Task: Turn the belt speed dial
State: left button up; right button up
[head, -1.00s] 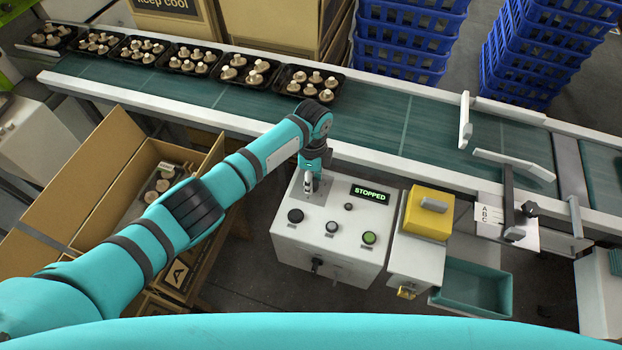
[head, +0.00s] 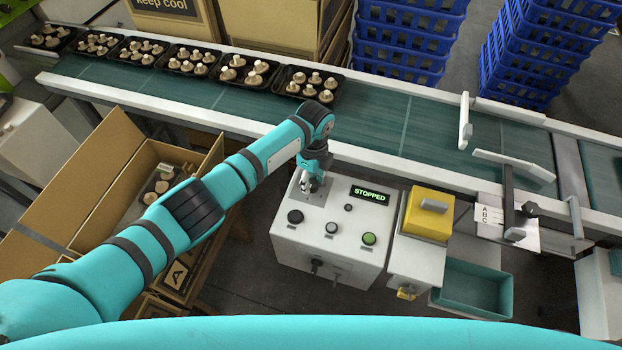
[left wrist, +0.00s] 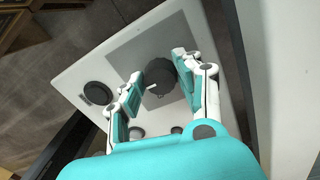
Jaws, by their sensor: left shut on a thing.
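The belt speed dial (left wrist: 160,77) is a round dark knob with a white pointer mark, on a grey plate of the control box, in the left wrist view. In the head view my gripper hides it. My left gripper (left wrist: 158,84) is shut on the dial, one finger on each side. In the head view the left gripper (head: 310,185) points down at the upper left of the white control box (head: 325,268). The box's green display (head: 370,193) reads STOPPED. My right gripper is not in view.
The box also has a black button (head: 295,216), a pale button (head: 332,227) and a green button (head: 369,238). The green conveyor belt (head: 430,130) runs behind, with several mushroom trays (head: 313,74). A yellow-topped unit (head: 428,215) stands close right; an open carton (head: 92,180) stands left.

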aim_at(313, 180)
pick_arm(q)
jog(key=o, duration=1.1)
jog(key=shift+o, duration=0.2)
notch_tip(313, 180, up, 12)
jog(key=shift+w+d, duration=0.25)
jog(key=shift+w, duration=0.1)
